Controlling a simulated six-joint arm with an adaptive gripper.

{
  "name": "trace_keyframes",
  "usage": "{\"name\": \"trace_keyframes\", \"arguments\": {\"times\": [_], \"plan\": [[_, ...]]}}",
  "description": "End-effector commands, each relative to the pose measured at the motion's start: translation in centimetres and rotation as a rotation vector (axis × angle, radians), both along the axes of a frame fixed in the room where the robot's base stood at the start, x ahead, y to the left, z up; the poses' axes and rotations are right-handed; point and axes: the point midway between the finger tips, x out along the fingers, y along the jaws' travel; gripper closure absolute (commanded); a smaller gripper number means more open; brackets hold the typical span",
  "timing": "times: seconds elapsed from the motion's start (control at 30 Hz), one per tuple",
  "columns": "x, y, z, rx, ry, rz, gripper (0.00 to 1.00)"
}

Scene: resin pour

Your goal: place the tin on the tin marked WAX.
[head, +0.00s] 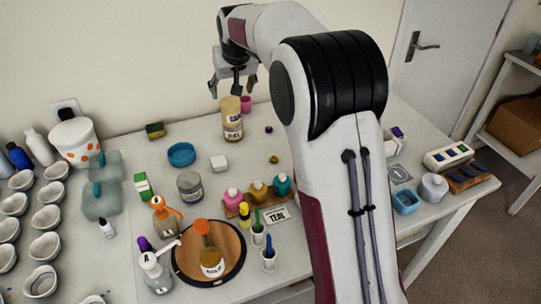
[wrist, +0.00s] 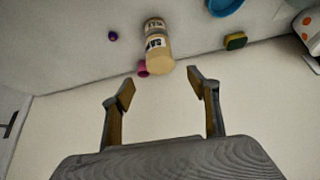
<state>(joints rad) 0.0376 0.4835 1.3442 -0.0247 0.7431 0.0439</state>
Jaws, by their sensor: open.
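Two tins stand one on the other at the back of the table. The upper tin (head: 231,106) is tan and sits on a lower labelled tin (head: 233,134); the small lettering is hard to read. In the wrist view the upper tin (wrist: 158,50) is nearer me and the lower tin (wrist: 154,25) is beyond it. The stack looks upright. My gripper (head: 232,88) is just above the stack in the head view. In the wrist view my gripper (wrist: 163,82) has its fingers spread, with nothing between them and the stack beyond the tips.
A pink cup (head: 246,103) is close beside the stack. A sponge (head: 155,130), a blue dish (head: 181,154), a white block (head: 219,162) and a grey tin (head: 189,186) stand to the left and front.

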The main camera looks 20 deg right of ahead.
Motion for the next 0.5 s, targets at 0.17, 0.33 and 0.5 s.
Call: {"name": "trace_keyframes", "arguments": {"times": [0.17,0.33,0.5], "plan": [[-0.6,0.1,0.5,0.0,0.0,0.001,0.4],[-2.6,0.3,1.8,0.0,0.002,0.004,0.4],[-6.0,0.6,3.6,0.001,0.008,0.009,0.4]]}}
